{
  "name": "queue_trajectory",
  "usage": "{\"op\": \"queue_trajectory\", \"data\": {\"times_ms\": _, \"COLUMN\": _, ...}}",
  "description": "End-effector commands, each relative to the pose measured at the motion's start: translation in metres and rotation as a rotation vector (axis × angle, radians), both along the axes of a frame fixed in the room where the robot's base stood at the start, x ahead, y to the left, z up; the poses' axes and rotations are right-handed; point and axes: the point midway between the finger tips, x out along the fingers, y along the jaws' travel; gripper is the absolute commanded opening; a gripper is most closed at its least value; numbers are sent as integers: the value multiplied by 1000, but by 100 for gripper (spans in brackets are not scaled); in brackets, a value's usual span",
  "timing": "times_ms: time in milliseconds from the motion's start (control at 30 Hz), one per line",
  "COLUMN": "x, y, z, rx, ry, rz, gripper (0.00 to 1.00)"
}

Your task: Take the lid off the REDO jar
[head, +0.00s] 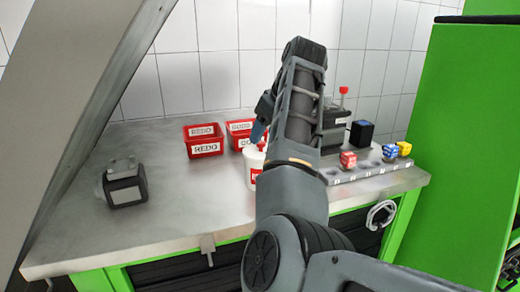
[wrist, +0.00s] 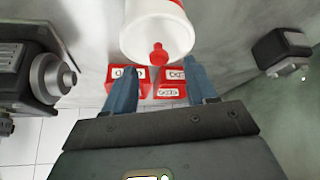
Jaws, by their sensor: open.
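A white jar with a red label (head: 253,173) stands on the bench, partly hidden by my arm; I cannot read its label. In the wrist view the jar's white lid (wrist: 150,32) with a red knob (wrist: 158,53) is at the top middle. My gripper (wrist: 161,66) is open, with one blue finger on each side of the knob's line and nothing between them that I can see gripped. In the head view a blue fingertip (head: 257,133) shows just above the jar. I cannot tell the exact gap between fingers and knob.
A red bin labelled REDO (head: 204,143) stands behind left of the jar, with more red bins (head: 240,124) beside it. A dark device (head: 125,187) sits at left. At right are a grey strip with coloured cubes (head: 375,169) and a black box (head: 361,133). The front-left bench is clear.

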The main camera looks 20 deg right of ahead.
Motion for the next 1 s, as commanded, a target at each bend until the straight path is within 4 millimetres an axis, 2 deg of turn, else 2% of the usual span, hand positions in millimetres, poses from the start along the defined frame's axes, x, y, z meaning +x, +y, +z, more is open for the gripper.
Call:
{"op": "queue_trajectory", "data": {"times_ms": 200, "x": 11, "y": 5, "z": -23, "rx": 0, "ry": 1, "rz": 0, "gripper": 57}}
{"op": "queue_trajectory", "data": {"times_ms": 500, "x": 13, "y": 5, "z": -27, "rx": -1, "ry": 1, "rz": 0, "gripper": 56}}
{"op": "queue_trajectory", "data": {"times_ms": 1000, "x": 13, "y": 5, "z": -27, "rx": -1, "ry": 1, "rz": 0, "gripper": 8}}
